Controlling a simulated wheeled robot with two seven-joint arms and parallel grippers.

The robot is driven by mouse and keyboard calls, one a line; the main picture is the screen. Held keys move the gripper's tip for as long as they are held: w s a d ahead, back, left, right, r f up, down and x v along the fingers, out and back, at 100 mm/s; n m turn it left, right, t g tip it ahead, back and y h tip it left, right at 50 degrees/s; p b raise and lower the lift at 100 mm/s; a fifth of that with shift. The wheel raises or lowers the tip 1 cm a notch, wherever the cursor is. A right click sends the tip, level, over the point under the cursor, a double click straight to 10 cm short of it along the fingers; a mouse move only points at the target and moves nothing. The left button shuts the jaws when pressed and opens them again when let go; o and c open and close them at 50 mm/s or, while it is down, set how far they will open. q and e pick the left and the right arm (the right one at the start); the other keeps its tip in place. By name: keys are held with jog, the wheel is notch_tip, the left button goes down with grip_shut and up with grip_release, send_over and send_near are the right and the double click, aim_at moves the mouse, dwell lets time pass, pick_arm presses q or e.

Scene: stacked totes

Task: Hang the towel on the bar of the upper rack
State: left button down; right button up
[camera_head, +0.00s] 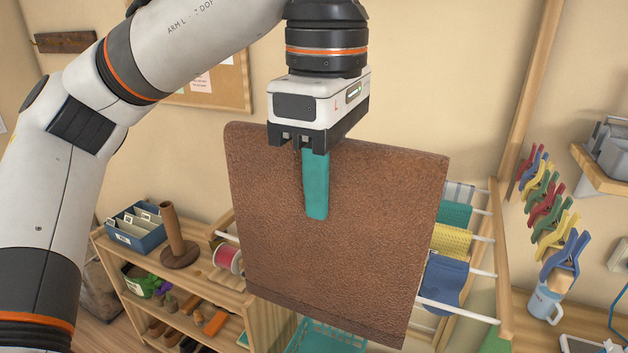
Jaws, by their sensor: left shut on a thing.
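A brown towel (330,235) hangs as a broad, nearly flat sheet in the middle of the view, tilted slightly down to the right. My left gripper (314,180) is shut on its top edge from above, with a teal finger lying over the front face. Behind the towel is a rack with white bars (482,271) and a wooden side post (503,265). The towel hides the middle of the rack, so I cannot tell whether it touches a bar. My right gripper is not in view.
Several cloths, including a yellow one (449,241) and a blue one (444,279), hang at the rack's right. Clothespins (547,205) and a mug (544,302) are further right. A wooden shelf (190,300) with a spool (227,258) stands left; a teal basket (325,338) is below.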

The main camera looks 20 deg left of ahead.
pick_arm(q)
jog(key=shift+w+p, duration=2.1)
jog(key=shift+w, duration=2.35)
notch_tip(320, 180, down, 24)
jog(key=b, duration=1.9)
jog(key=shift+d+f, duration=0.15)
jog(key=shift+f, duration=0.1)
jog(key=c, duration=1.1)
grip_release()
